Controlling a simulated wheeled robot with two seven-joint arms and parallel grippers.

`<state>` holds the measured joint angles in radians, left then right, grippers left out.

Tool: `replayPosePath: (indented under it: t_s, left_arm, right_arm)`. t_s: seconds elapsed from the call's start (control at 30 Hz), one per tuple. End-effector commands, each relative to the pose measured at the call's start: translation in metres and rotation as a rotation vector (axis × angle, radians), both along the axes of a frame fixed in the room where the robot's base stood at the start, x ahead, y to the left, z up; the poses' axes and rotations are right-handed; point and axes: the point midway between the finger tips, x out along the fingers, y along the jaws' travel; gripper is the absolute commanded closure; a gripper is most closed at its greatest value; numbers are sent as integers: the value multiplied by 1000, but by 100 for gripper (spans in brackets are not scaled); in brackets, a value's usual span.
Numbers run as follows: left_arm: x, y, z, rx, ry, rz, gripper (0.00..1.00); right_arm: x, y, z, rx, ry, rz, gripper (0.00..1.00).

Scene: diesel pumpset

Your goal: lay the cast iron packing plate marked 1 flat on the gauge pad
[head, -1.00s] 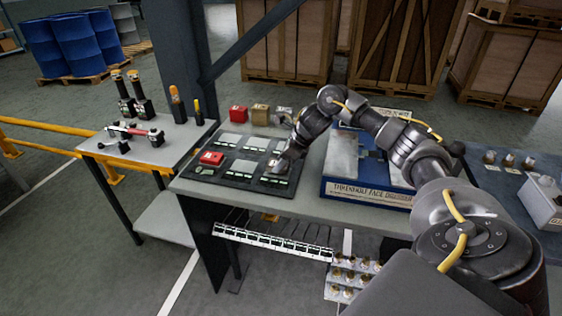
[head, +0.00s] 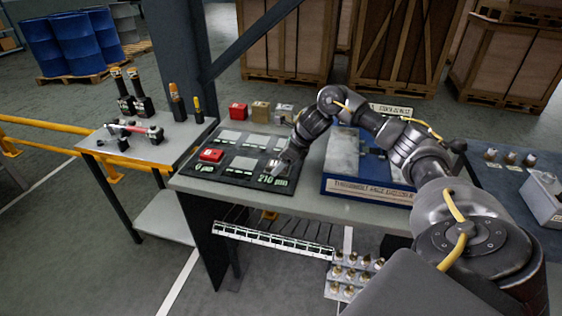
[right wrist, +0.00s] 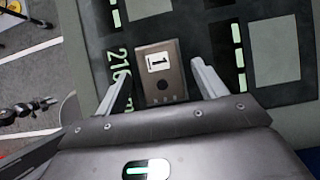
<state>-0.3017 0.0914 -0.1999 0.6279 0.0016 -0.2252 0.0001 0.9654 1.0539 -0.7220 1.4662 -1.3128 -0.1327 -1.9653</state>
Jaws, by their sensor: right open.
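The plate marked 1 (right wrist: 161,84) is a dark grey-brown block with a white label and a dark hole. In the right wrist view it lies on the dark gauge board (right wrist: 203,50), between my right gripper's fingers (right wrist: 163,88). The fingers are open, with a gap on each side of it. It appears to cover the front right pad; no bare pad shows beneath it. In the head view my right gripper (head: 279,167) is over that corner of the board (head: 236,183) and largely hides the plate. My left gripper is out of view.
A red block (head: 211,155) sits on the board's left side. A red block (head: 238,111), a tan block (head: 260,111) and a grey block stand behind the board. A blue-sided fixture (head: 368,190) is close on the right. A side table (head: 150,150) stands left.

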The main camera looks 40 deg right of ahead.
Motion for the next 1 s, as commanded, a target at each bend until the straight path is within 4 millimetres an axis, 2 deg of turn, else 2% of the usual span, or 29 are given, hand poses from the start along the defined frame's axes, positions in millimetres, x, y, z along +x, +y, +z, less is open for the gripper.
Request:
replayPosePath:
  t_s: [0.2,0.37,0.57,0.7,1.0]
  left_arm:
    - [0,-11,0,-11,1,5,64]
    - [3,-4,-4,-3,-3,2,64]
    - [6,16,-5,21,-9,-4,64]
    - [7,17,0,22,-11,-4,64]
    - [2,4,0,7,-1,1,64]
  right_arm:
    - [-1,0,-1,-1,3,1,30]
    - [-13,-10,24,-4,-3,0,30]
    - [-30,-22,61,-1,-3,-1,30]
    - [-40,-28,81,-2,-3,0,30]
    - [-47,-32,92,0,0,-1,30]
